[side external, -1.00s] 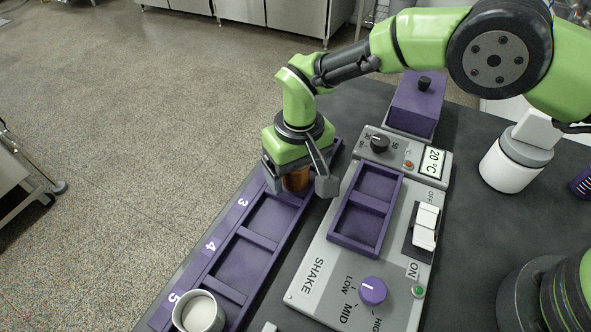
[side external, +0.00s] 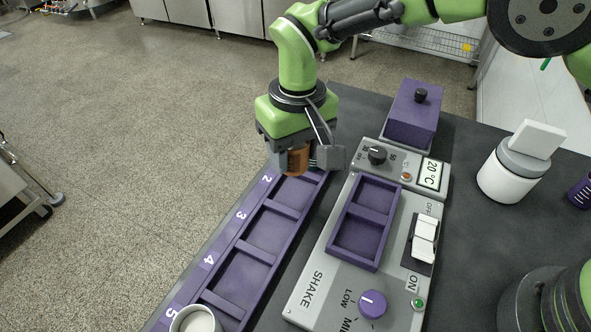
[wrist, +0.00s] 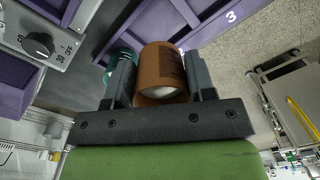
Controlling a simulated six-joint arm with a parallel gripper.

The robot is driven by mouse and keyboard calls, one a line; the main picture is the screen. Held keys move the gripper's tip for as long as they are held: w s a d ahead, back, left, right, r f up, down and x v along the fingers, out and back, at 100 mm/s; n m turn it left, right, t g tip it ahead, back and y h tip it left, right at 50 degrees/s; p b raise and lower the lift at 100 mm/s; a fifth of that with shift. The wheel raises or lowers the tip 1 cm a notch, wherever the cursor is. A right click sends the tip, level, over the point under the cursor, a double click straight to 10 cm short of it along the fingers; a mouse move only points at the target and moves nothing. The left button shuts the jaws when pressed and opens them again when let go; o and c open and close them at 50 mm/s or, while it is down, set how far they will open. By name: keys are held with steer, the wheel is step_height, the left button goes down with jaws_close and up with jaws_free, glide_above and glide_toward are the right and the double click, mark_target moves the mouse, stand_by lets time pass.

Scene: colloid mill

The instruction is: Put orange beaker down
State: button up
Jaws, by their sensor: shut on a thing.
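The orange beaker (side external: 298,160) is upright between the jaws of my gripper (side external: 300,158), near the far end of the long purple rack (side external: 232,300). In the wrist view the orange beaker (wrist: 163,70) sits between both fingers, with pale contents at its mouth. The rack's slots beside labels 2, 3 and 4 look empty. I cannot tell whether the beaker's base touches the rack. A teal-green item (wrist: 122,60) shows partly behind a finger in the wrist view. The far end of the rack is hidden by my gripper.
A white cup (side external: 194,322) stands in the rack's near end by label 5. The grey shaker panel (side external: 318,262) with a two-slot empty purple holder (side external: 376,214) is to the right. A purple box (side external: 412,118) and white jar (side external: 506,178) stand farther right.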

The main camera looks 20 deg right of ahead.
steer(key=shift+s+a+r+n, duration=0.15)
steer(key=shift+s+a+r, duration=0.2)
steer(key=shift+r, duration=0.25)
steer(key=shift+s+a+r+n, duration=0.15)
steer(key=shift+s+a+r, duration=0.15)
steer(key=shift+r, duration=0.3)
steer(key=s+a+n, duration=0.2)
steer(key=s+a, duration=0.2)
glide_above(272, 236)
step_height(272, 236, down, 5)
steer(key=shift+d+f, duration=0.1)
steer(key=shift+f, duration=2.1)
steer(key=shift+f, duration=0.1)
steer(key=o, duration=0.9)
steer(key=shift+o, duration=0.2)
step_height(272, 236, up, 12)
steer(key=shift+d, duration=0.15)
